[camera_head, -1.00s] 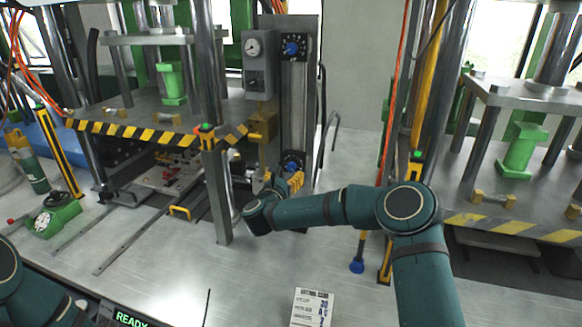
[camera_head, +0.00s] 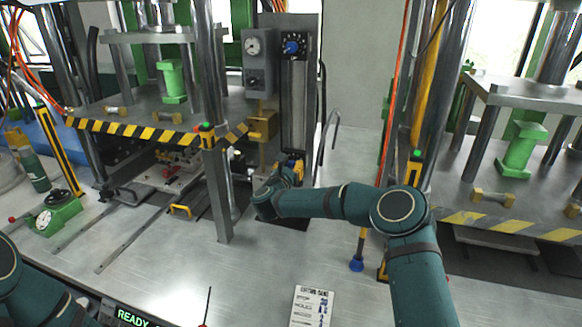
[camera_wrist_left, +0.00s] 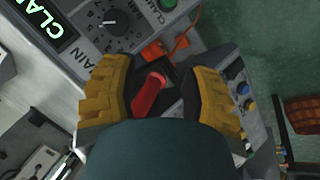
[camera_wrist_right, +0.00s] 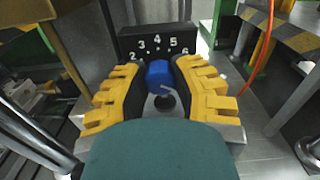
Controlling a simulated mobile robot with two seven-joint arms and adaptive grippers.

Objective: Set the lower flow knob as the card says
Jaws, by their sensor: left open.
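The lower flow knob (camera_wrist_right: 158,75) is blue and sits in front of a black scale plate (camera_wrist_right: 157,42) with white numbers; 2 to 6 can be read. My right gripper (camera_wrist_right: 160,82) has its yellow fingers on both sides of the knob, and the pads appear to touch it. In the head view the right gripper (camera_head: 292,166) is at the foot of the flow column and mostly covers the knob. The card (camera_head: 312,306) lies on the bench, its print too small to read surely. My left gripper (camera_wrist_left: 162,75) is open, with a red lever (camera_wrist_left: 149,95) between its fingers.
The upper blue knob (camera_head: 292,47) is at the column's top, beside a gauge (camera_head: 252,46). A striped press table (camera_head: 140,131) is left of the column. A yellow pole and an orange hose stand right of it. A control box (camera_wrist_left: 110,25) shows in the left wrist view.

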